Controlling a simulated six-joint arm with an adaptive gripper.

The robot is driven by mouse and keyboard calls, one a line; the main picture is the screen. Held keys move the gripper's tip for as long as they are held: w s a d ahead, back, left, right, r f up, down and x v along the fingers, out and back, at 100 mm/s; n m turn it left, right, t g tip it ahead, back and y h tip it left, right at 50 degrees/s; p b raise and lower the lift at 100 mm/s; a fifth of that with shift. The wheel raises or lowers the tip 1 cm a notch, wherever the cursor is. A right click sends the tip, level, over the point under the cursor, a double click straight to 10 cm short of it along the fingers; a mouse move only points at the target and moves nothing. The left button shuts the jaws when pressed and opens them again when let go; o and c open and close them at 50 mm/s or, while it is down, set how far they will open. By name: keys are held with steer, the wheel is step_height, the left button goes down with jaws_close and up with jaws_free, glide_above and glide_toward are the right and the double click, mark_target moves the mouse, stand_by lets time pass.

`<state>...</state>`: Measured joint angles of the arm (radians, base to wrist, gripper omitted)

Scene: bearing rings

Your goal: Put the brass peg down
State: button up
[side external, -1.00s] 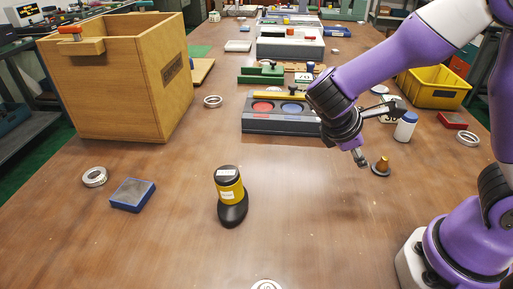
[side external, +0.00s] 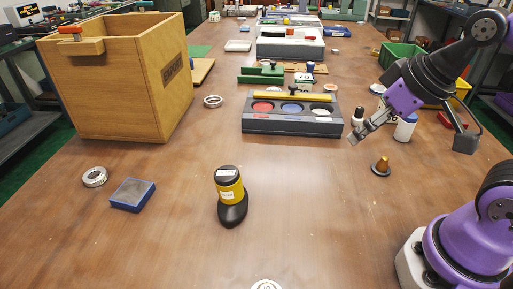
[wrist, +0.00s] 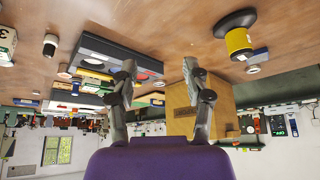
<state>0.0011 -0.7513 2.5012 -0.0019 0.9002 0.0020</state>
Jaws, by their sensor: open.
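The brass peg (side external: 381,163) stands upright on a dark round base on the table at the right, in front of the white bottle. It does not show in the wrist view. My gripper (side external: 354,138) is in the air, up and to the left of the peg in the side view, and apart from it. In the wrist view my gripper (wrist: 160,67) has its two fingers spread wide with nothing between them.
A grey tray with coloured discs (side external: 293,127) lies left of my gripper. A yellow-black canister (side external: 230,190), blue block (side external: 132,195) and wooden box (side external: 120,85) stand farther left.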

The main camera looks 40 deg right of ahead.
steer(key=n+g+h, duration=0.8)
steer(key=n+h, duration=0.2)
steer(key=n, duration=0.2)
glide_toward(383, 159)
steer(key=shift+w+a+f, duration=0.5)
steer(key=shift+w, duration=0.2)
steer(key=n+h, duration=0.2)
steer(key=f+n, duration=0.1)
steer(key=shift+s+d+g+h, duration=0.2)
steer(key=shift+s+g+h, duration=0.1)
steer(key=shift+h, duration=0.1)
steer(key=shift+s+d, duration=0.1)
steer(key=shift+d, duration=0.15)
steer(key=x, duration=1)
steer(key=shift+s+a+f, duration=0.2)
steer(key=shift+s, duration=0.05)
steer(key=shift+c, duration=0.4)
